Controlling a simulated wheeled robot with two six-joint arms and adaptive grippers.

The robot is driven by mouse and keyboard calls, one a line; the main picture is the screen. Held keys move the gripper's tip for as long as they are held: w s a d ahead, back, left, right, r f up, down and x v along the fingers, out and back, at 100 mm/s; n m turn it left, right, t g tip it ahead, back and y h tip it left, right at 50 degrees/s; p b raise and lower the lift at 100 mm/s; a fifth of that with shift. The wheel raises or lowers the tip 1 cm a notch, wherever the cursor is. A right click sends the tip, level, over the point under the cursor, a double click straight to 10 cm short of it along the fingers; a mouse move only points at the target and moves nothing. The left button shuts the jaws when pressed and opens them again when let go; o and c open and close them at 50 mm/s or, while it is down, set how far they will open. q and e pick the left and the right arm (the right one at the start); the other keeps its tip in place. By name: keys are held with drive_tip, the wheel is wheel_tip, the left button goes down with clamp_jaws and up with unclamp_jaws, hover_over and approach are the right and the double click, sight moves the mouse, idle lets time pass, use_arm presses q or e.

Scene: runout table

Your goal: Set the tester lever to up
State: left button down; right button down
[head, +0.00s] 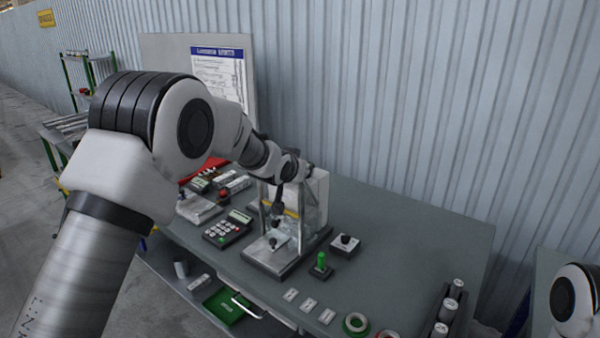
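The tester (280,262) stands on the grey table, with a flat metallic base and a clear housing behind it. A small dark-tipped part (272,241) sticks up from its base; I cannot tell for sure whether this is the lever or how it is set. A green-topped lever or knob (321,262) stands upright on a small dark base just right of the tester. My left gripper (277,212) points down in front of the housing, above the tester's base. Its fingers are too small and dark to tell open from shut. My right gripper is out of view; only part of my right arm shows.
A small box with a black knob (345,243) stands right of the tester, and a keypad device (227,228) stands left. Small plates, tape rolls (356,323) and a rack of cylinders (447,312) lie toward the front. The table's back right (430,235) is clear, before a corrugated wall.

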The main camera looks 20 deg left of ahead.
use_arm(q)
drive_tip(key=shift+w+d+r, duration=0.1)
drive_tip(key=shift+w+r, duration=0.2)
drive_tip(key=shift+w, duration=0.05)
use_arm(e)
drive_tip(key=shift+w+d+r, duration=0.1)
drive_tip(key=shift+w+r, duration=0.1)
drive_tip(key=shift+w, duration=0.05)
use_arm(q)
drive_tip(key=c, duration=1)
unclamp_jaws()
drive_tip(key=shift+o, duration=1.1)
drive_tip(key=shift+d+f, duration=0.1)
drive_tip(key=v, duration=1.2)
drive_tip(key=shift+w, duration=0.1)
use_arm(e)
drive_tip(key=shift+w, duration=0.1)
